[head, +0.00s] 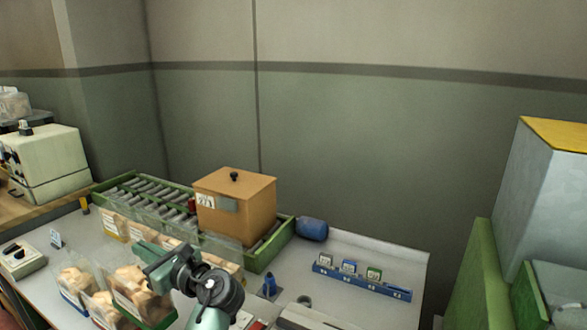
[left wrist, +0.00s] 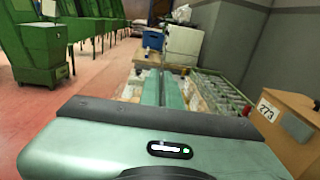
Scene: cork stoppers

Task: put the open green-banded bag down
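The open green-banded bag (head: 130,287) is clear, filled with tan corks, and has a green strip along its bottom. It is upright at the front of the grey table in the head view. My left gripper (head: 154,262) is at its top edge, fingers close together, apparently pinching the rim. In the left wrist view the two teal fingers (left wrist: 161,88) lie nearly parallel with a narrow gap. I cannot tell whether the bag's bottom touches the table. My right gripper is not in view.
A blue-banded bag (head: 75,281) and a red-banded bag (head: 104,308) stand close on the left. Several bags stand behind, before a green roller conveyor (head: 135,183) bearing a brown box (head: 235,205). A blue card rack (head: 362,282) is at right. Some table is clear at left.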

